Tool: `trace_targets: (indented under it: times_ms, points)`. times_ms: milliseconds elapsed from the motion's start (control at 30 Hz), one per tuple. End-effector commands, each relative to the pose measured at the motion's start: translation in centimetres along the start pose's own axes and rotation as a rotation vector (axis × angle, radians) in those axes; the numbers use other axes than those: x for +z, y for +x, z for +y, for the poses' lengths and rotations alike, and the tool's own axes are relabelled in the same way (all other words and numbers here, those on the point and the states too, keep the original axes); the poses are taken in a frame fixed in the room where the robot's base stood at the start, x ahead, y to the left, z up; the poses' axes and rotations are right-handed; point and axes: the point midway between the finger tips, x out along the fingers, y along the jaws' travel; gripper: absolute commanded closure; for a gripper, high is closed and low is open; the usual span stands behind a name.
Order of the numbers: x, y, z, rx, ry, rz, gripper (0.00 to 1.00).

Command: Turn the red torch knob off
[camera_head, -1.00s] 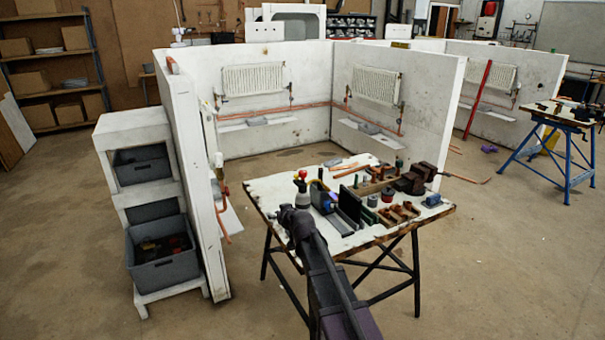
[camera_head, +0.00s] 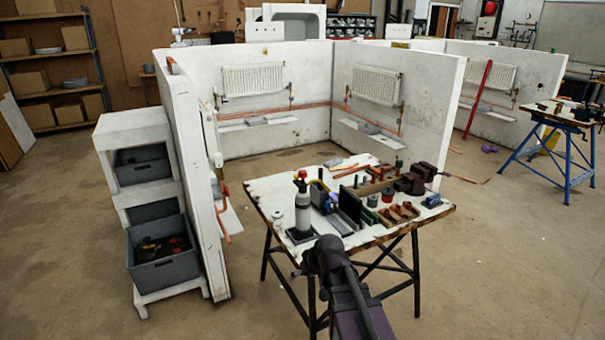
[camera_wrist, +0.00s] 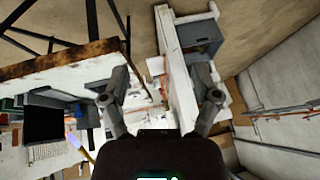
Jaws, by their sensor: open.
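The torch (camera_head: 302,212) stands upright at the left front of the workbench (camera_head: 270,190), on a dark base. It has a grey bottle body and a dark top with a small red knob (camera_head: 302,174). My gripper (camera_head: 325,246) is lower and to the right of the torch in the head view, near the bench's front edge; its fingertips are not clear there. In the wrist view my gripper (camera_wrist: 165,90) has its two fingers wide apart with nothing between them. I cannot make out the red knob in the wrist view.
Several tools and a dark vise (camera_head: 420,177) crowd the bench right of the torch. A white partition wall (camera_head: 190,170) and a shelf unit with grey bins (camera_head: 160,262) stand to the left. In the wrist view a thin orange-and-blue streak (camera_wrist: 80,147) shows lower left.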

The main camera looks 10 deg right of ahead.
Motion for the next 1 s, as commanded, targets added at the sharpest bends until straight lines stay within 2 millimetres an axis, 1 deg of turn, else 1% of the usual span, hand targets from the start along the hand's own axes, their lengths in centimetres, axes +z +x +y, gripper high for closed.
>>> trace_targets:
  times_ms: [67,267,467,567,667,700,767,800,867,1000]
  points:
    - [0.0,-0.2,-0.2,-0.026,-0.013,0.011,0.20]
    - [-1.2,-0.5,-0.7,-0.085,-0.057,0.076,0.20]
    - [-3.5,-0.9,-0.9,-0.135,-0.106,0.182,0.20]
    - [-5.2,-1.2,-0.9,-0.157,-0.135,0.261,0.20]
    - [-7.6,-1.8,-0.8,-0.173,-0.168,0.372,0.20]
    - [-8.8,-2.1,-0.6,-0.176,-0.180,0.426,0.20]
    - [-10.7,-2.7,-0.1,-0.172,-0.196,0.510,0.20]
    - [-11.9,-3.1,0.2,-0.164,-0.204,0.567,0.20]
    - [-13.7,-3.8,0.9,-0.146,-0.211,0.648,0.20]
    - [-17.4,-5.6,3.1,-0.074,-0.209,0.825,0.20]
